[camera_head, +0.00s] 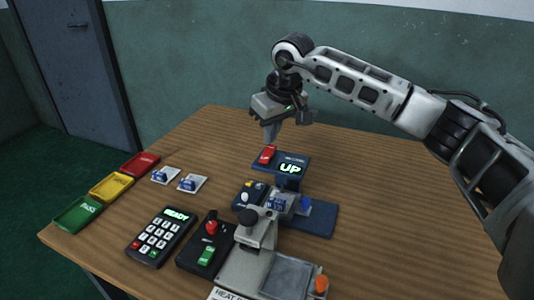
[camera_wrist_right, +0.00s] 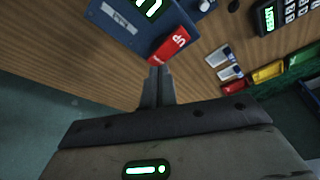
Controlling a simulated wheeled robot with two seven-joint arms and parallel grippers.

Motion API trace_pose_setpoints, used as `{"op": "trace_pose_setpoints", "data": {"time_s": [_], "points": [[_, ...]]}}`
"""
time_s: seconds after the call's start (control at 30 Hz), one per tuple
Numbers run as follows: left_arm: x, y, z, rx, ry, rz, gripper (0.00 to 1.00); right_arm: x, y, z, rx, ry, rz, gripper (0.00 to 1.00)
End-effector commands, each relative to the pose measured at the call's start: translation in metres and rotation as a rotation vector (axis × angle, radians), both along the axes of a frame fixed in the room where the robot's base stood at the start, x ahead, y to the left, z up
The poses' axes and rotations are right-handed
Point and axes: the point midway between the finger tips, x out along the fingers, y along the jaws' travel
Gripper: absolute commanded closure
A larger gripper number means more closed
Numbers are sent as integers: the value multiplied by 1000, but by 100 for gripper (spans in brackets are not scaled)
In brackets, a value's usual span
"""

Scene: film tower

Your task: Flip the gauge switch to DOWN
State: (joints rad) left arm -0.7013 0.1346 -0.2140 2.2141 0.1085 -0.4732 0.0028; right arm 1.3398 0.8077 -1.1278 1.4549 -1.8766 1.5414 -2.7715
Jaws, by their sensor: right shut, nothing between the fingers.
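The gauge switch is a red rocker (camera_head: 267,154) on a blue box (camera_head: 296,159) near the back of the table. The box's display reads "UP" in green. In the right wrist view the red rocker (camera_wrist_right: 169,45) carries the word "UP", and part of the blue box (camera_wrist_right: 125,22) shows beside it. My right gripper (camera_head: 270,136) points down, shut and empty, just above and behind the rocker. In the wrist view its closed fingertips (camera_wrist_right: 157,70) are at the rocker's near end; I cannot tell whether they touch. My left gripper is not in view.
Green (camera_head: 78,213), yellow (camera_head: 111,186) and red (camera_head: 140,164) trays line the left edge. The table's back right is clear.

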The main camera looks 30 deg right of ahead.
Motion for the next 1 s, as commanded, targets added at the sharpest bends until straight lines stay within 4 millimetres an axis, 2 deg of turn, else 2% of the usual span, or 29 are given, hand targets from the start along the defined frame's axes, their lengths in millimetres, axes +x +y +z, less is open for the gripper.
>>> {"op": "trace_pose_setpoints", "data": {"time_s": [1.0], "points": [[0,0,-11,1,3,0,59,0,0,-17,0,2,0,100]]}}
